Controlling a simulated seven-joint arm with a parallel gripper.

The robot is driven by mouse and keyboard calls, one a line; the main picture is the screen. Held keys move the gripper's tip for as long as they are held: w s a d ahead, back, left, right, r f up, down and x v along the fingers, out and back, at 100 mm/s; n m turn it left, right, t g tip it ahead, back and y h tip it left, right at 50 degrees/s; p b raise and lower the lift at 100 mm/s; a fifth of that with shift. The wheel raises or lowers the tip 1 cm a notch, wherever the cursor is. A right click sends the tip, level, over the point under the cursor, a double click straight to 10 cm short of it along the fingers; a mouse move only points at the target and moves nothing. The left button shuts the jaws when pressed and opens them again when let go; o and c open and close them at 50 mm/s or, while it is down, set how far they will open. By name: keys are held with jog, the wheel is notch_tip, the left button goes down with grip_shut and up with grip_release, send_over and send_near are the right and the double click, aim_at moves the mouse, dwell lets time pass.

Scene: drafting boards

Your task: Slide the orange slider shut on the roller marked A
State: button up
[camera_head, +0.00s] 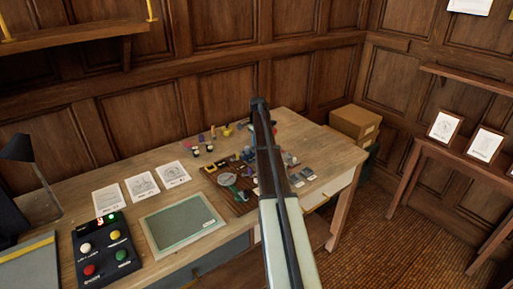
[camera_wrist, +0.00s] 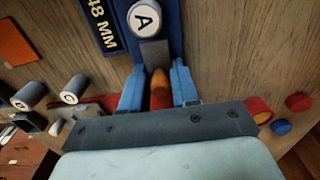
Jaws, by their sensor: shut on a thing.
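The roller marked A shows in the wrist view as a white round cap (camera_wrist: 143,18) with a black letter A, set on a dark blue body (camera_wrist: 172,22) at the top centre. A black label reading 48 MM lies to its left. A grey strip runs below the cap. The orange slider (camera_wrist: 158,80) is at the strip's near end, a little apart from the cap. My gripper (camera_wrist: 157,76) has its two blue fingers on either side of the slider, shut on it. The slider's lower part is partly hidden. In the head view my arm hides the gripper and roller.
In the wrist view, two white round caps (camera_wrist: 75,88) stand at the left, near an orange flat piece (camera_wrist: 15,42). Red and blue round pieces (camera_wrist: 281,126) lie at the right. In the head view, a green mat (camera_head: 183,222) and a button box (camera_head: 104,250) are at the left.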

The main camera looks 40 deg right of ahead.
jog(key=shift+a, duration=1.35)
dwell(1.8)
jog(key=shift+d, duration=0.2)
dwell(0.7)
jog(key=o, duration=0.8)
jog(key=shift+d+r, duration=0.1)
jog(key=shift+r, duration=0.05)
jog(key=shift+r, duration=3.35)
